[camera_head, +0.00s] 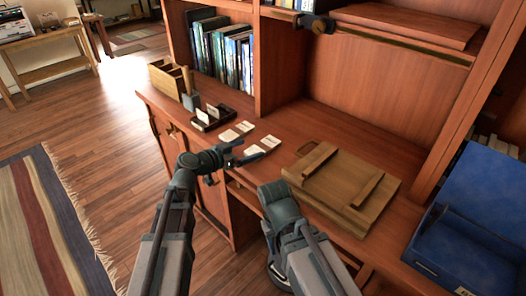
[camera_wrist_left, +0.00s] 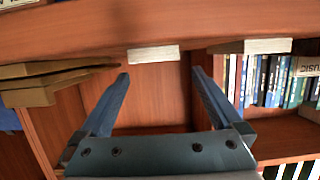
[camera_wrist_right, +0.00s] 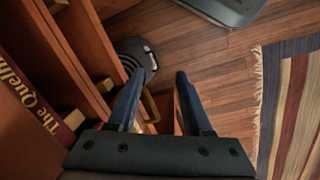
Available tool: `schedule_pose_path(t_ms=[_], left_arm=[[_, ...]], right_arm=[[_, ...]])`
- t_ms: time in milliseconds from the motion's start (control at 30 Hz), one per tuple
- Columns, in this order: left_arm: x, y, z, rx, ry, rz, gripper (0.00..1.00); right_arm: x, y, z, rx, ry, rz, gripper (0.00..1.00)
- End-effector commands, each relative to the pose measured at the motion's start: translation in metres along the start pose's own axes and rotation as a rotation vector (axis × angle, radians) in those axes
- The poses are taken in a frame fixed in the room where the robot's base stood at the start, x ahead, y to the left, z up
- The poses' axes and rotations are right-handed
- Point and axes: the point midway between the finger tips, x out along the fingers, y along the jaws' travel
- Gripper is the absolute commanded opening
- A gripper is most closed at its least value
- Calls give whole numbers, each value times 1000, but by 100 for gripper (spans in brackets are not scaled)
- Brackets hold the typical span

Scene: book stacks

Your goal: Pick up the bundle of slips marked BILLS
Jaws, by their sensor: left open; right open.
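Several small white slip bundles lie on the desk, among them one at the left (camera_head: 228,136) and one at the right (camera_head: 270,142). Their markings are too small to read, so I cannot tell which says BILLS. My left gripper (camera_head: 240,156) is open and empty at the desk's front edge, close to the near bundles. In the left wrist view, one white bundle (camera_wrist_left: 153,54) shows just beyond and between the open fingers, and another (camera_wrist_left: 267,45) lies to the right. My right gripper (camera_wrist_right: 159,76) is open and empty, low in front of the desk.
A dark sorter (camera_head: 212,119) with cards and a wooden box (camera_head: 170,80) stand left of the slips. A wooden board with raised strips (camera_head: 340,188) lies to the right. A blue box (camera_head: 470,230) is at far right. Books (camera_head: 225,52) fill the shelf behind.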

Motion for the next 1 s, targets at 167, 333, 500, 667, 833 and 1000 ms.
schedule_pose_path(t_ms=[167, 333, 500, 667, 833, 1000], left_arm=[[9, 1, 0, 0, 0, 1, 100], [11, 1, 1, 0, 0, 1, 100], [28, 3, 5, 0, 0, 2, 100], [52, 4, 6, 1, 0, 3, 100], [61, 4, 5, -1, 0, 0, 100], [60, 5, 4, -1, 0, 0, 96]], right_arm=[[2, 0, 0, 0, 0, 0, 50], [4, 0, 0, 0, 0, 0, 50], [13, -1, -1, 0, 0, 0, 50], [21, -2, -1, 0, 0, 0, 50], [22, -2, -1, 0, 0, 0, 50], [22, -2, -1, 0, 0, 0, 50]])
